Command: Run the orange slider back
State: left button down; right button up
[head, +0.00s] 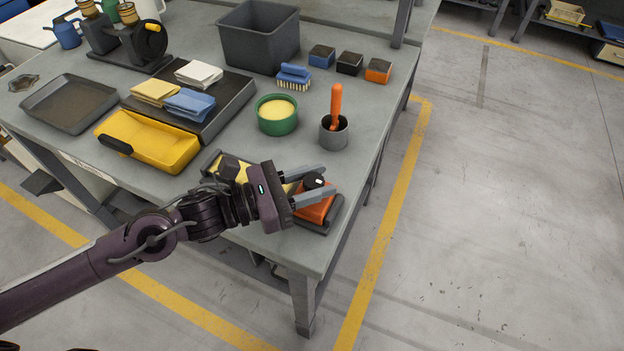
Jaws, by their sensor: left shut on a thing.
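The orange slider (314,207) sits at the right end of a dark rail base (321,228) near the table's front right corner. A black knob (313,181) stands on top of the slider. My left gripper (322,185) reaches in from the left, with its grey fingers on either side of the knob, shut on it. A yellow part (236,170) of the rail shows behind my gripper; the middle of the rail is hidden by it. My right gripper is not in view.
On the grey table (365,140), a grey cup (334,134) with an orange-handled tool and a green bowl (278,125) stand behind the rail. A yellow tray (150,142) lies to the left. The table's right edge is close to the slider.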

aim_at(304, 188)
pick_arm(q)
jog(key=c, duration=1.3)
grip_release()
jog(key=shift+s+d, duration=0.15)
jog(key=shift+o, duration=1.4)
jog(key=shift+d, duration=0.15)
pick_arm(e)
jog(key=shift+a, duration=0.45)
pick_arm(q)
jog(key=shift+s+a+f, duration=0.1)
jog(key=shift+a, duration=0.4)
jog(key=b+v, duration=0.1)
jog(key=v, duration=0.4)
jog(key=shift+s+a, duration=0.2)
jog(key=shift+a, duration=0.1)
jog(key=shift+s+a, duration=0.3)
jog(key=shift+a, duration=0.25)
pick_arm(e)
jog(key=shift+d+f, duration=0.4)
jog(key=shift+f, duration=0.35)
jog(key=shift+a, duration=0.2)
